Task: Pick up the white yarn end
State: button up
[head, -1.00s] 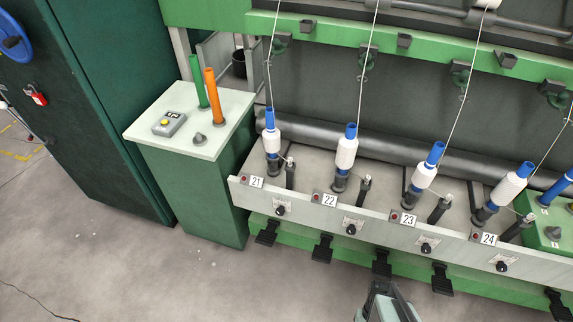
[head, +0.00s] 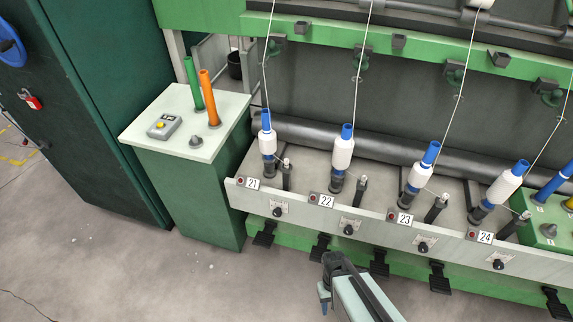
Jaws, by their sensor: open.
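Several bobbins of white yarn on blue tubes stand on spindles marked 21 to 24, at bobbin 21 (head: 267,143), bobbin 22 (head: 342,154), bobbin 23 (head: 420,178) and bobbin 24 (head: 503,187). A white strand (head: 359,75) runs down from the green rail to bobbin 22, and the others have similar strands. Small white tips show on the dark posts beside the bobbins; I cannot tell which is a loose yarn end. My gripper (head: 324,303) hangs at the bottom centre, in front of the machine, apart from the bobbins and holding nothing visible. Its fingers are small and partly hidden.
A grey front rail (head: 375,224) with knobs and number plates crosses before the spindles, with black pedals below. A green cabinet (head: 185,190) at left carries a green tube, an orange tube (head: 209,98) and a grey control box. The floor (head: 150,275) at lower left is clear.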

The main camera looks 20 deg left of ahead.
jog(key=w+a+r+n+t+h, duration=0.2)
jog(key=w+a+r+n+t, duration=0.55)
jog(key=w+a+r, duration=0.7)
jog(key=w+a+r+m+t, duration=0.1)
jog(key=w+a+r+t, duration=0.1)
jog(key=r+t, duration=0.1)
jog(key=w+a+r+m+t, duration=0.1)
jog(key=w+a+r+t, duration=0.1)
jog(key=w+r+t, duration=0.1)
jog(key=w+a+r+m+t, duration=0.2)
jog(key=r+t, duration=0.1)
jog(key=r, duration=0.1)
jog(key=shift+w+a+r+y, duration=0.2)
jog(key=shift+w+r+y, duration=0.1)
jog(key=shift+w+y, duration=0.1)
jog(key=m+t+y, duration=0.3)
jog(key=m+t, duration=0.1)
send_near(286, 164)
jog(key=w, duration=0.3)
jog(key=m, duration=0.4)
jog(key=shift+w+f, duration=0.3)
jog(key=shift+w, duration=1)
jog(key=shift+w+f, duration=0.3)
jog(key=shift+w, duration=1)
jog(key=shift+w+f, duration=0.25)
jog(key=shift+w, duration=1.1)
jog(key=c, duration=0.7)
jog(key=shift+o, duration=0.2)
jog(key=shift+r, duration=0.1)
